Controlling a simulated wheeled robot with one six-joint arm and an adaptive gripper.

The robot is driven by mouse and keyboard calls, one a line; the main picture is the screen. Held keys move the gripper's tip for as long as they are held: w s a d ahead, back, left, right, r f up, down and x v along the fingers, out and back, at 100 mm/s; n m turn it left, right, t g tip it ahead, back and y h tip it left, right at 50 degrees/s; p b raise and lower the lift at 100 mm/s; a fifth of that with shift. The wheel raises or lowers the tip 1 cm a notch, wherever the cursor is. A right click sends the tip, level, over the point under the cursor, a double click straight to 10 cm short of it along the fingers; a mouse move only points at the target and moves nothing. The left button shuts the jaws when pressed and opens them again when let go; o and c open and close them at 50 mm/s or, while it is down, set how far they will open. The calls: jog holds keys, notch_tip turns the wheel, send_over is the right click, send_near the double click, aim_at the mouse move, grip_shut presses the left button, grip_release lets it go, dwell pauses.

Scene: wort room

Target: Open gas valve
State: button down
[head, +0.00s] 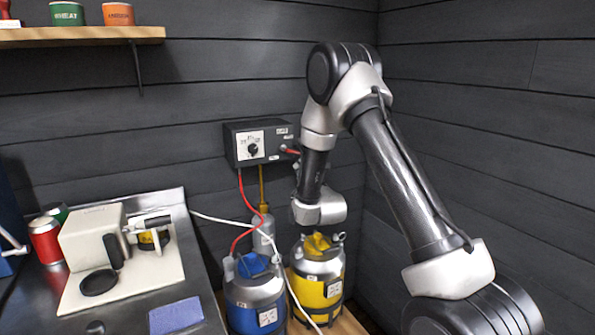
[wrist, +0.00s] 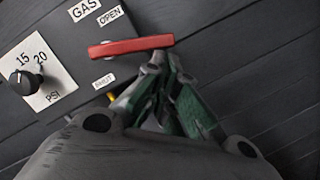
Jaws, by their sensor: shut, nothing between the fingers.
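The gas valve's red lever handle (wrist: 130,46) is on the dark control box, between the OPEN label (wrist: 110,15) and the SHUT label (wrist: 104,81). In the wrist view it lies nearly level across the picture. A small part of the red handle (head: 290,151) also shows at the box's right side in the head view. My gripper (wrist: 165,60) has its green-sided fingers shut and empty. Its tips are just below the handle's right end in the wrist view; I cannot tell whether they touch it. In the head view my arm largely hides the gripper.
The control box (head: 232,148) hangs on the dark plank wall and has a PSI dial (wrist: 25,82). Below stand a blue keg (head: 250,292) and a yellow keg (head: 312,292) with hoses. A metal counter (head: 35,312) with a white machine (head: 88,236) is at left.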

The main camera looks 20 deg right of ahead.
jog(key=shift+w+d+r, duration=0.1)
jog(key=shift+d+r, duration=0.6)
jog(key=shift+r, duration=0.15)
dwell(0.3)
